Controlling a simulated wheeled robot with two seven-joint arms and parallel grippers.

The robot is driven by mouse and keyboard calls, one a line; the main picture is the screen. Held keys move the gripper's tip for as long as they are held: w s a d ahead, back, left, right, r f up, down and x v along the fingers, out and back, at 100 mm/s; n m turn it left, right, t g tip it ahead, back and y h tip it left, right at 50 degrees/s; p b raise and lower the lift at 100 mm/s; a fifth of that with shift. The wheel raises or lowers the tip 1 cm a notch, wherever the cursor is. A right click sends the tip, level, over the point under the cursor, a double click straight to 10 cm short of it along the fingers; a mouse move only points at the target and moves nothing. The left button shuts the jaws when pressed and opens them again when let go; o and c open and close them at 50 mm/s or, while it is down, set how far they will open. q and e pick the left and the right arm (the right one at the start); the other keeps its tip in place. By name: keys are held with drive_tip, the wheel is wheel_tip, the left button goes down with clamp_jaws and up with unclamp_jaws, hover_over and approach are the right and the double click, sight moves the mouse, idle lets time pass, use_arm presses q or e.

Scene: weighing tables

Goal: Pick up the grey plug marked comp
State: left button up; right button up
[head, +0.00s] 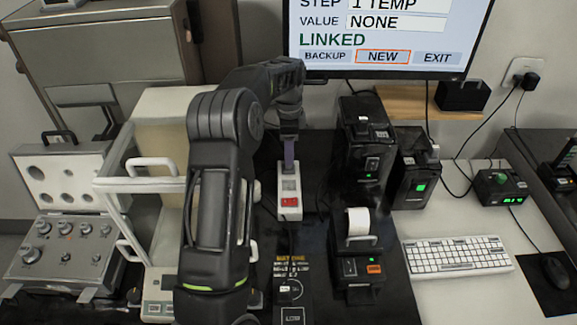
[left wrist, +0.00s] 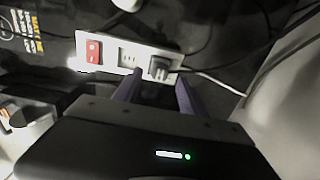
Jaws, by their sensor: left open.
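A grey plug (left wrist: 158,67) sits in the end socket of a white power strip (left wrist: 112,52), seen in the left wrist view. Its marking is not readable to me. In the head view the strip (head: 289,184) stands on the dark table with its red switch towards me, and the plug is hidden by my arm and gripper. My left gripper (head: 288,150) points down over the far end of the strip. In the left wrist view its two purple fingers (left wrist: 158,90) are apart, with the plug seen between and just beyond their tips. My right gripper is not in view.
Black devices (head: 365,150) and a printer with a paper roll (head: 357,255) stand right of the strip. A white-framed balance enclosure (head: 140,183) stands left. A keyboard (head: 458,256) lies further right.

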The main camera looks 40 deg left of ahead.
use_arm(q)
wheel_tip(320, 180, down, 4)
drive_tip(key=shift+f+p, duration=0.15)
drive_tip(key=shift+p, duration=0.4)
clamp_jaws()
idle(0.5)
